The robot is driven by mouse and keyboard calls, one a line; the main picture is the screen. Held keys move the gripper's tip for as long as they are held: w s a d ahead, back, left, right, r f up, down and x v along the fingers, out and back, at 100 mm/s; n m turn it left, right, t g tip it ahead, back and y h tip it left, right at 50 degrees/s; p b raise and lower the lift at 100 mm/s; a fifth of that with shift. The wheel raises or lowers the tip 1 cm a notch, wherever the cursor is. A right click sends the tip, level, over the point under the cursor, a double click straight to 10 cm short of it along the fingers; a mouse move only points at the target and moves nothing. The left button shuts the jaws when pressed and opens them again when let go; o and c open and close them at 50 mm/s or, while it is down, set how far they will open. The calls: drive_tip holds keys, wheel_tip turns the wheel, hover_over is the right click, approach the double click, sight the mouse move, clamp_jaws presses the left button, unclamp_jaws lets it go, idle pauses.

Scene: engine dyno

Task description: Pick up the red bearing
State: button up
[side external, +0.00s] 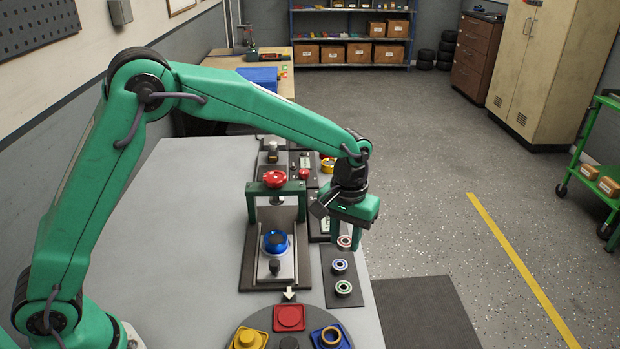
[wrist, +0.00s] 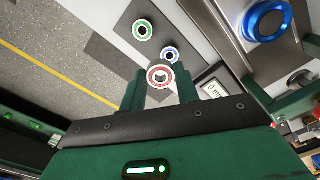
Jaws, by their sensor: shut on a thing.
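The red bearing (side external: 341,242), a small ring with a pale and red face, is at the far end of a row of three bearings in the side view. My gripper (side external: 350,229) points down directly over it. In the wrist view the red bearing (wrist: 152,76) sits between the tips of the two green fingers, and my gripper (wrist: 160,84) is shut on it. I cannot tell whether it is clear of the dark mat (side external: 357,265). The far side of the bearing is hidden by the gripper in the side view.
A blue bearing (side external: 340,265) and a green bearing (side external: 343,287) lie close by on the mat. A press with a green frame (side external: 252,205) and a blue ring (side external: 276,241) stands to the left. A round dark tray (side external: 270,318) with coloured holders is in front.

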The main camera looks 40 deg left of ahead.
drive_tip(key=shift+s+d+r, duration=0.95)
drive_tip(key=shift+s+d, duration=0.1)
drive_tip(key=shift+d, duration=0.1)
drive_tip(key=shift+a, duration=0.1)
